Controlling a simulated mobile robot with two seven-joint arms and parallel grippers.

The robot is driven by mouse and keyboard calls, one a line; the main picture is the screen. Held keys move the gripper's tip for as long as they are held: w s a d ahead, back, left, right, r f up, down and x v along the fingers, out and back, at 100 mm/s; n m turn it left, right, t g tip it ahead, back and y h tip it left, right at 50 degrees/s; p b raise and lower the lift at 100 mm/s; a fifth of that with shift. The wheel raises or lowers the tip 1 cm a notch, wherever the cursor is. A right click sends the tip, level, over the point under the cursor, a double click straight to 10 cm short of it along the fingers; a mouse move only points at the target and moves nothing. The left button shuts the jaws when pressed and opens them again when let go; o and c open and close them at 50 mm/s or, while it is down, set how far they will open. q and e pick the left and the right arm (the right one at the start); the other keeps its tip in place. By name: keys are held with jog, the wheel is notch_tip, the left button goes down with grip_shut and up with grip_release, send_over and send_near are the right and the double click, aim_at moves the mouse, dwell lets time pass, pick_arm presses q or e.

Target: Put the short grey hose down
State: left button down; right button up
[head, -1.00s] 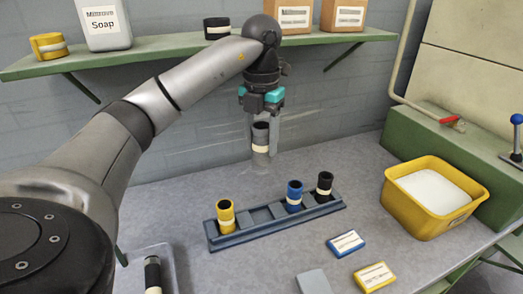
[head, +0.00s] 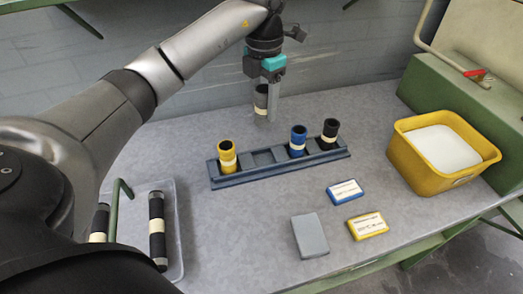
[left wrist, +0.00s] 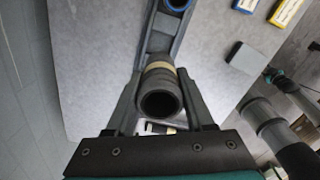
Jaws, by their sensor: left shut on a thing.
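My left gripper (head: 271,98) is shut on the short grey hose (head: 261,97), which has a cream band. It holds the hose roughly upright, behind the blue-grey rack (head: 285,172) in the head view. In the left wrist view the hose (left wrist: 160,92) shows its open round end between the two fingers. Whether its far end touches the table cannot be told. The rack holds a yellow hose (head: 227,157), a blue hose (head: 298,141) and a black hose (head: 329,134), with empty places between yellow and blue. Arm parts with teal show at the right of the left wrist view; no right fingers are clear.
A yellow tub (head: 418,165) with white contents stands at the right. A blue box (head: 345,192), a yellow box (head: 367,226) and a grey block (head: 309,236) lie in front of the rack. A clear tray (head: 176,230) with dark hoses is at the lower left.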

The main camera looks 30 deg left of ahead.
pick_arm(q)
jog(key=shift+f+b, duration=0.7)
jog(key=shift+f, duration=6.25)
jog(key=shift+f, duration=0.1)
jog(key=shift+c, duration=1.4)
grip_release()
notch_tip(320, 180, up, 12)
jog(key=p, duration=0.1)
